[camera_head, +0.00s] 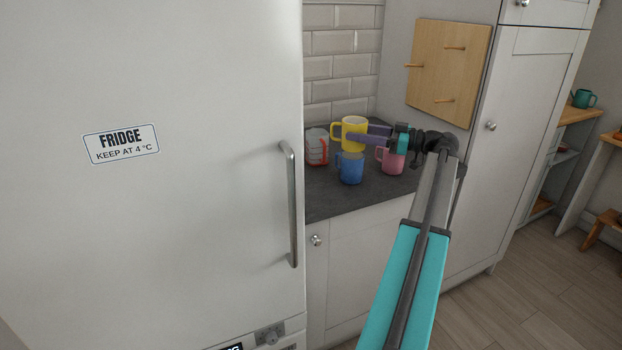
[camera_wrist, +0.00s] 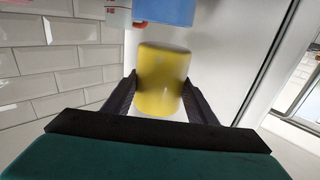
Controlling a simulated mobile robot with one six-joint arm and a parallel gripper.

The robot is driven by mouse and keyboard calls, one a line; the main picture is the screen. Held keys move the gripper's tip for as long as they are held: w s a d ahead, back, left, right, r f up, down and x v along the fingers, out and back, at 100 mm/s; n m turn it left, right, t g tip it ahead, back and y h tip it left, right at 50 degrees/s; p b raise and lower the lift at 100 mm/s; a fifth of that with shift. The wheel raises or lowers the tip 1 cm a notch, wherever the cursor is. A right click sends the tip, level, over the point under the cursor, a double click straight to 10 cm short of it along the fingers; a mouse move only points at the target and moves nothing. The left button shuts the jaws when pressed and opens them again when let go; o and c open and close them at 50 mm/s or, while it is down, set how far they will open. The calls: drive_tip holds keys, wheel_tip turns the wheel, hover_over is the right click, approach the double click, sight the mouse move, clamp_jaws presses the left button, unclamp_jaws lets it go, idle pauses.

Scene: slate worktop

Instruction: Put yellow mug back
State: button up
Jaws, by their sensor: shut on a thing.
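The yellow mug (camera_head: 354,122) is upright at the back of the worktop area, behind the blue mug (camera_head: 350,169), with its handle to the left. My gripper (camera_head: 368,135) reaches in from the right and is shut on the mug's body. In the wrist view the yellow mug (camera_wrist: 163,80) fills the space between both dark fingers (camera_wrist: 160,97). I cannot tell whether its base touches the worktop.
A white mug with red markings (camera_head: 317,147) stands left and a pink mug (camera_head: 392,160) right on the dark worktop (camera_head: 325,202). A wooden board (camera_head: 432,60) with three bare pegs hangs behind. The fridge (camera_head: 220,220) borders the left; a tall cabinet (camera_head: 515,120) stands right.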

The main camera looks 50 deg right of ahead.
drive_tip(key=w+a+p, duration=0.1)
drive_tip(key=w+a, duration=0.2)
drive_tip(key=a, duration=0.4)
drive_tip(key=w+a+p, duration=0.1)
drive_tip(key=w+a, duration=0.2)
drive_tip(key=a, duration=0.5)
wheel_tip(320, 180, down, 7)
drive_tip(key=shift+r+p, duration=0.2)
drive_tip(key=shift+p, duration=0.25)
drive_tip(key=shift+s+d+f, duration=0.1)
drive_tip(key=shift+f, duration=0.05)
wheel_tip(320, 180, down, 3)
drive_tip(key=shift+f, duration=0.15)
drive_tip(key=shift+a+f+p, duration=0.2)
drive_tip(key=shift+f+p, duration=0.3)
drive_tip(key=shift+f, duration=0.1)
drive_tip(key=shift+f+b, duration=0.2)
drive_tip(key=shift+b, duration=0.1)
drive_tip(key=o, duration=1.3)
